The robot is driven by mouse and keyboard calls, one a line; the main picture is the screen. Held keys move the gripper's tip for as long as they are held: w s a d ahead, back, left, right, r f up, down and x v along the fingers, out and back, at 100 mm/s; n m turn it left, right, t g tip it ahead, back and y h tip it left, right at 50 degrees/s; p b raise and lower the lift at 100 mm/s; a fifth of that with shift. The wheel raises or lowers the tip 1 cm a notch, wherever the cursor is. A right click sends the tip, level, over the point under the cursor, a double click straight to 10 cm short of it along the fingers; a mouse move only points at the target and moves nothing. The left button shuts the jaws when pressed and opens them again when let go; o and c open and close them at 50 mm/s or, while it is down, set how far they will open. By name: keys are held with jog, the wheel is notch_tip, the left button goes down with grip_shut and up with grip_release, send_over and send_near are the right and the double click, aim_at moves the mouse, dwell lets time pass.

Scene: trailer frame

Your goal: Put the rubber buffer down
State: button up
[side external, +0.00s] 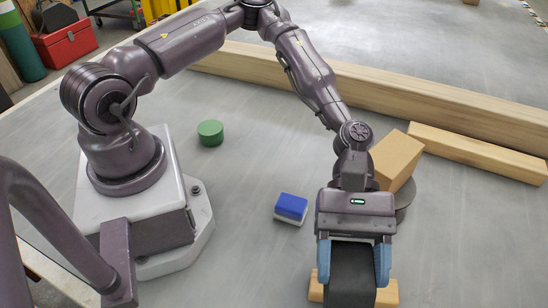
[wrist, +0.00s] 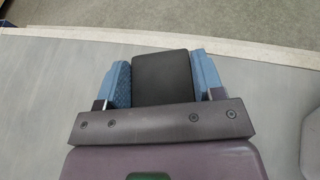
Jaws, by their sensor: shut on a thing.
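The rubber buffer (side external: 350,278) is a black block. My gripper (side external: 353,264) has blue fingers and is shut on it, one finger on each side. In the wrist view the buffer (wrist: 162,78) fills the space between the fingers (wrist: 160,88). In the side view it is low in the picture, in front of a light wooden piece (side external: 388,291) whose ends stick out on both sides. The buffer hides the middle of that piece. I cannot tell whether the buffer touches the wood or hangs above it.
A blue and white block (side external: 291,208) lies left of my gripper. A green cylinder (side external: 210,133) stands farther back. A tan box (side external: 397,158) sits tilted by a grey round thing (side external: 405,200) behind my gripper. Wooden beams (side external: 450,112) run along the back. The grey surface between is clear.

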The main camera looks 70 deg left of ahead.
jog(key=a+f+m+g+y, duration=0.2)
jog(key=a+m+y, duration=0.6)
jog(key=m+y, duration=0.25)
jog(key=a+f+m+g+y, duration=0.2)
jog(key=a+f+m+y, duration=0.1)
jog(key=a+m+y, duration=0.7)
jog(key=w+a+r+m+t+y, duration=0.2)
jog(key=w+a+r+m+t, duration=0.1)
jog(key=a+r+m+t, duration=0.65)
jog(key=w+a+r+m+t+y, duration=0.2)
jog(key=a+r+m+t, duration=0.35)
jog(key=a, duration=0.65)
jog(key=shift+n+t, duration=0.3)
jog(key=shift+n, duration=0.05)
jog(key=f, duration=2.2)
jog(key=shift+d+f, duration=0.3)
jog(key=o, duration=1.1)
